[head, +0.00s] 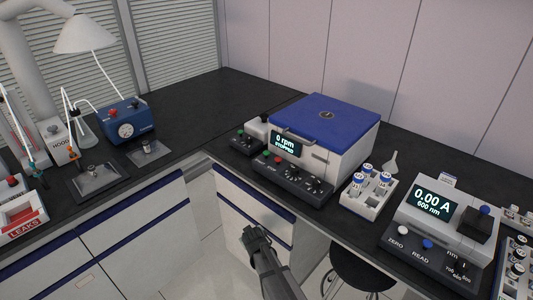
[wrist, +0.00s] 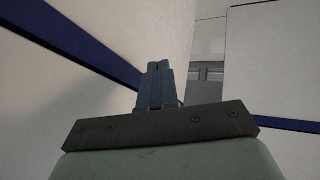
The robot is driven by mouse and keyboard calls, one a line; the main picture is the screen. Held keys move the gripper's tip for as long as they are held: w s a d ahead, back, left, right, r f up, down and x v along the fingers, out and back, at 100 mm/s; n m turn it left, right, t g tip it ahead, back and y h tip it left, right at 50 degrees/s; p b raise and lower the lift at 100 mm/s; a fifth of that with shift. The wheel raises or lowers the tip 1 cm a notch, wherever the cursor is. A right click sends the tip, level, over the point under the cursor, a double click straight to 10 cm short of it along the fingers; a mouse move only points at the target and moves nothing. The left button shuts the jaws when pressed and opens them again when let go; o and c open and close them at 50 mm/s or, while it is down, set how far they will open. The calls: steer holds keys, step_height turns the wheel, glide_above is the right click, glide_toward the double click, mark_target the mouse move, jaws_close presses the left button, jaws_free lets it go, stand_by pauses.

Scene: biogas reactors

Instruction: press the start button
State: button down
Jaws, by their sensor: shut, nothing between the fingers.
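The centrifuge (head: 335,140) is white with a shut blue lid and stands at the counter corner in the head view. Its display (head: 286,143) reads "0 rpm" and "STOPPED". Its dark front panel (head: 292,183) carries a small green button (head: 265,153), a red button (head: 278,159) and dark knobs. Labels by the buttons are too small to read. My gripper (head: 256,233) is shut and empty, below and in front of the panel, before the white drawers. In the wrist view the fingers (wrist: 160,68) are together, and no button shows there.
A small dark box (head: 246,145) with green and red knobs stands left of the centrifuge. To the right are a vial rack (head: 368,193) and a photometer (head: 440,222) reading "0.00 A". A black stool (head: 362,268) stands below the counter. White drawer fronts (wrist: 60,90) are close in the wrist view.

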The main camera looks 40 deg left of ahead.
steer(key=a+r+n+t, duration=0.1)
steer(key=a+r, duration=1.2)
steer(key=r, duration=0.2)
step_height(320, 180, up, 30)
steer(key=m+t+h, duration=0.3)
steer(key=m+h, duration=0.1)
steer(key=m, duration=0.1)
glide_above(265, 153)
steer(key=shift+f, duration=0.15)
steer(key=shift+f, duration=0.15)
steer(key=shift+f, duration=4.25)
steer(key=shift+f, duration=0.15)
